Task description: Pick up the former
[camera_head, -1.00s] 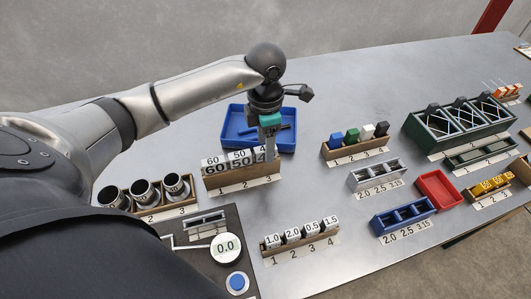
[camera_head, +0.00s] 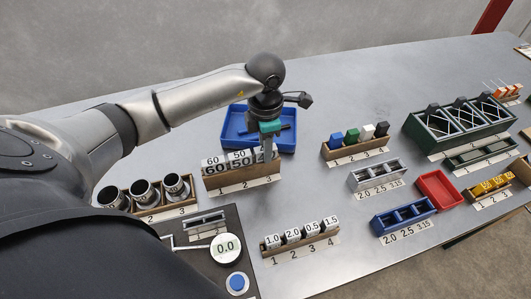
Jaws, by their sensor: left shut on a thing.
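A brown rack (camera_head: 241,179) near the middle of the table holds a row of upright white-faced formers over slots numbered 1, 2 and 3. The first former (camera_head: 214,166) reads 60 and the second former (camera_head: 239,160) reads 50. The third former (camera_head: 259,157) shows only part of its number, a 4, behind my fingers. My left gripper (camera_head: 268,154) points straight down at slot 3 and is shut on the third former, which is still at the rack. My fingers hide much of it. My right gripper is not in view.
A blue tray (camera_head: 233,129) stands right behind the rack. Dark cups (camera_head: 142,191) in a holder stand to the left, and a scale reading 0.0 (camera_head: 224,246) is in front. A rack of numbered weights (camera_head: 300,236) is at front right. The table between them is clear.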

